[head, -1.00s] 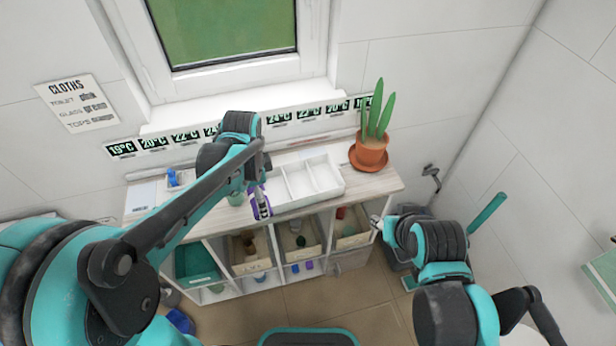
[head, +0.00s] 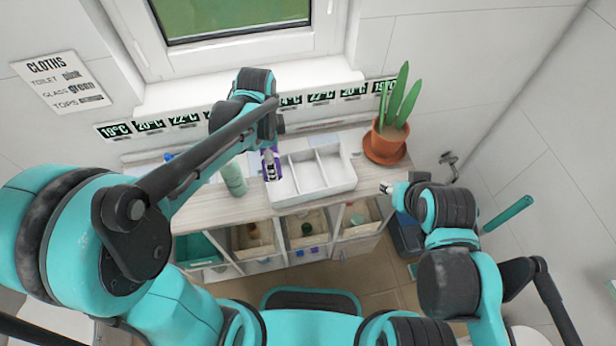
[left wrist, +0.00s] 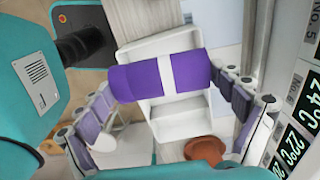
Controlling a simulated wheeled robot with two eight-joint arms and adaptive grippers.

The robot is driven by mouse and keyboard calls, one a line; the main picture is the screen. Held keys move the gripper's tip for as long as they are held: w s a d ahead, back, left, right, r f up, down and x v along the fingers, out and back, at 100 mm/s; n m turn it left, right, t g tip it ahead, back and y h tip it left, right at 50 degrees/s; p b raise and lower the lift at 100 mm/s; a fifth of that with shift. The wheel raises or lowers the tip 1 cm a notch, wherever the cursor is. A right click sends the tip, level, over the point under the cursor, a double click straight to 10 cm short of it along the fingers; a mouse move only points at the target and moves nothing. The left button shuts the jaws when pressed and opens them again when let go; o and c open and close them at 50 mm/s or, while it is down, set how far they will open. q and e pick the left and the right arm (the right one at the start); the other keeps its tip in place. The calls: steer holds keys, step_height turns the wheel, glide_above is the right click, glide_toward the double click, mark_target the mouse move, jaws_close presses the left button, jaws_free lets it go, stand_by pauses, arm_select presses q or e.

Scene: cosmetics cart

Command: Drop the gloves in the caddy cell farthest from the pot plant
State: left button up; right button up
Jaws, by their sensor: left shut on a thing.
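My left gripper (head: 271,164) is shut on the gloves, a purple roll with a white band (left wrist: 140,82) in the left wrist view. In the head view only a little purple (head: 278,168) shows beside the fingers. The gripper holds the roll above the left end of the white caddy (head: 346,180), the end away from the pot plant. The caddy's cells lie in a row; the left end is partly hidden by the gripper. The pot plant (head: 386,140) stands right of the caddy. My right gripper (head: 388,188) is near the shelf's right front edge, its fingers too small to read.
A pale green bottle (head: 233,179) stands just left of the caddy on the wooden top. Open shelf cells with bins (head: 252,236) are below. The wall with temperature labels (head: 185,120) and the window sill are close behind.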

arm_select(q)
steer(key=shift+w+f+b, duration=0.1)
steer(key=shift+f+b, duration=0.3)
steer(key=shift+f, duration=0.5)
steer(key=shift+f+b, duration=0.35)
steer(key=shift+f, duration=0.1)
steer(key=o, duration=0.8)
steer(key=shift+r, duration=0.1)
step_height(320, 180, up, 12)
steer(key=shift+f, duration=0.1)
